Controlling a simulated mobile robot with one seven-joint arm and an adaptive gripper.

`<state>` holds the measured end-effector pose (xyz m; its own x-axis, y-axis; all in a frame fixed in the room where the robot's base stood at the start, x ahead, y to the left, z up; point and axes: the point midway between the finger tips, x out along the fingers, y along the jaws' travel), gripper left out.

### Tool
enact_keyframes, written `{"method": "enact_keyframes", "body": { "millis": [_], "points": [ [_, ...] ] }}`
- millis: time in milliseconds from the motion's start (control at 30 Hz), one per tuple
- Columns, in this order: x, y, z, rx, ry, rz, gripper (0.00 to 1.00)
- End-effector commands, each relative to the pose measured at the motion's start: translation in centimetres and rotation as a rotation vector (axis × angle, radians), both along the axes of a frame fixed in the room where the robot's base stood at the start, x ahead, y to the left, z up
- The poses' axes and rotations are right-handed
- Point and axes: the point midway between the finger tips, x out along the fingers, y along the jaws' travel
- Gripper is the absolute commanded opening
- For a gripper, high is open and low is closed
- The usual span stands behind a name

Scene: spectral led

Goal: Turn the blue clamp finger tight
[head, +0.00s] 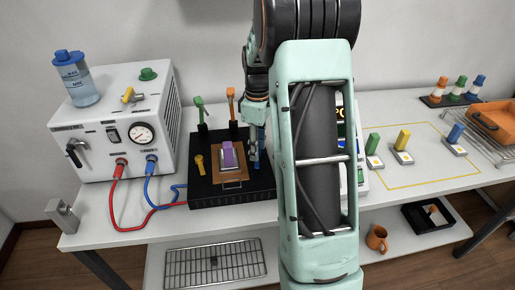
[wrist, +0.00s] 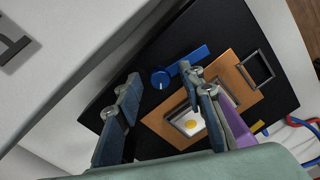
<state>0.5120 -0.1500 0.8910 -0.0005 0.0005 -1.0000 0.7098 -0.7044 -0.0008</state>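The blue clamp shows in the wrist view as a round knob (wrist: 160,79) with a white mark and a flat blue bar (wrist: 190,63) running to the upper right. It is on the black fixture plate (head: 200,190). My gripper (wrist: 162,84) is open, with one finger on each side of the knob in the picture. The right fingertip overlaps the bar's lower edge; I cannot tell whether it touches. In the head view my gripper (head: 254,150) points down over the plate's right side, and the clamp is hard to make out beside the fingers.
The plate carries a copper-brown board (head: 232,184) with a purple-topped part (head: 228,156). Green (head: 201,112) and orange (head: 231,104) clamps stand upright behind; a yellow clamp (head: 199,163) is at left. A white gauge unit (head: 113,120) stands left, with red and blue hoses.

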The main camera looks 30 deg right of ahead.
Motion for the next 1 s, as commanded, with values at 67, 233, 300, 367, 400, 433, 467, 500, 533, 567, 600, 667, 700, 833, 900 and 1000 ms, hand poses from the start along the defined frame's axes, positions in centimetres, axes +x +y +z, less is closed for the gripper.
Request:
{"method": "enact_keyframes", "body": {
  "millis": [67, 233, 300, 367, 400, 433, 467, 500, 533, 567, 600, 667, 700, 833, 900, 1000],
  "points": [
    [0.01, 0.0, -0.26, -0.001, -0.001, 0.0, 0.36],
    [0.01, 0.0, -0.31, -0.001, -0.001, 0.0, 0.36],
    [0.01, 0.0, -0.31, -0.001, -0.001, 0.0, 0.36],
    [0.01, -0.01, -0.3, -0.001, -0.001, 0.0, 0.3],
    [0.01, -0.01, -0.3, -0.001, -0.001, 0.0, 0.26],
    [0.01, -0.01, -0.3, -0.001, -0.001, 0.0, 0.23],
    [0.01, -0.01, -0.29, -0.001, -0.001, 0.0, 0.19],
    [0.01, -0.01, -0.29, -0.001, -0.001, 0.0, 0.15],
    [0.01, -0.01, -0.29, -0.001, -0.001, 0.0, 0.12],
    [0.01, -0.01, -0.29, -0.001, -0.001, 0.0, 0.08],
    [0.01, -0.01, -0.29, -0.001, -0.001, 0.0, 0.04],
    [0.01, 0.0, -0.28, -0.001, -0.001, 0.0, 0.0],
    [0.01, 0.0, -0.28, -0.001, -0.001, 0.0, 0.0],
    [0.01, -0.01, -0.27, -0.001, -0.001, -0.005, 0.0],
    [0.01, -0.01, -0.25, -0.001, -0.001, -0.014, 0.0],
    [0.0, 0.0, -0.22, -0.001, -0.001, -0.043, 0.0]
  ]
}}
